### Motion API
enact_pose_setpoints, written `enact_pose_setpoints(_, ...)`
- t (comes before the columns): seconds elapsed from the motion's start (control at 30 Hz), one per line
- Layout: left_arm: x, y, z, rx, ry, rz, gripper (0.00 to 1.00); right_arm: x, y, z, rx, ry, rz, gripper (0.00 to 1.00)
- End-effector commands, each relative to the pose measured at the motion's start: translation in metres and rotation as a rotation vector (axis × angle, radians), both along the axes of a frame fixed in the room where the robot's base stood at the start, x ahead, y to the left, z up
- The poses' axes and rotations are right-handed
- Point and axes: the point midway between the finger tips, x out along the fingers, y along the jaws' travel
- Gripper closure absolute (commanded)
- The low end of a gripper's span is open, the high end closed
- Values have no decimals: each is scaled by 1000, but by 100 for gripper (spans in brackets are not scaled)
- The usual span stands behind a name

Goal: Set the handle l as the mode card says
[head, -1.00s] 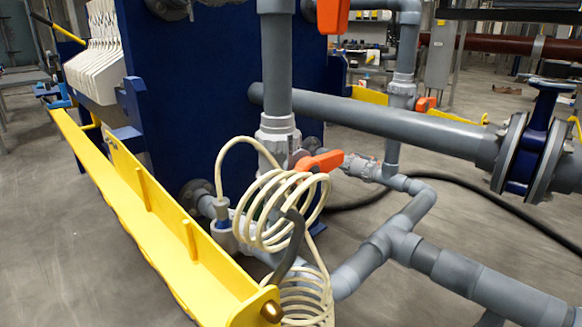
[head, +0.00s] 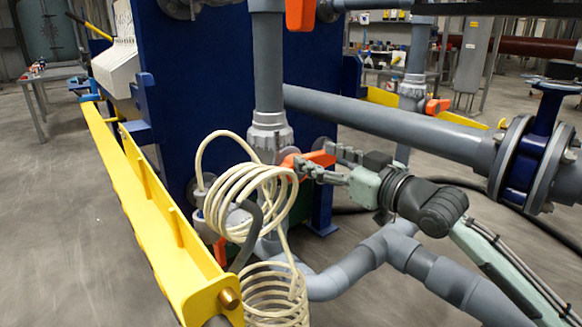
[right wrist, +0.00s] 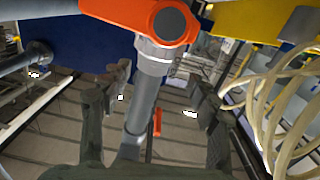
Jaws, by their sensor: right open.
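Several orange valve handles show, and I cannot tell by any label which is handle l. One orange handle (head: 318,158) sits on the grey pipework behind the cream coiled hose. My right gripper (head: 312,168) is beside that handle in the head view, with its fingers apart. I cannot tell whether they touch it. In the right wrist view my right gripper (right wrist: 155,112) is open and empty. An orange handle (right wrist: 130,14) lies across the top of that view, beyond the fingers' grasp line. A small orange piece (right wrist: 157,122) shows farther off between the fingers. No mode card is readable.
The cream coiled hose (head: 262,200) hangs close left of the gripper. A yellow rail (head: 150,205) runs along the left. A thick grey pipe (head: 400,125) and blue-centred flange (head: 530,150) stand right. Another orange handle (head: 299,14) is above. Floor is free at left.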

Motion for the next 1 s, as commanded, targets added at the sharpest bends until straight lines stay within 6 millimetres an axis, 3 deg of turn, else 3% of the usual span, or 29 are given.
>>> enact_pose_setpoints(0.1,-1,0,0,3,3,0,60,2,-2,3,67,41,8,39)
enact_pose_setpoints(0.17,-1,1,10,8,-3,-1,60,6,-6,0,147,106,7,39)
enact_pose_setpoints(0.37,-2,1,24,13,-6,0,60,27,-31,-9,615,487,4,39)
enact_pose_setpoints(0.67,-6,-2,-16,-13,18,1,60,40,-47,-50,1272,1028,-3,39)
enact_pose_setpoints(1.0,-6,-3,-29,-19,15,1,60,85,-11,-53,1284,1037,0,39)
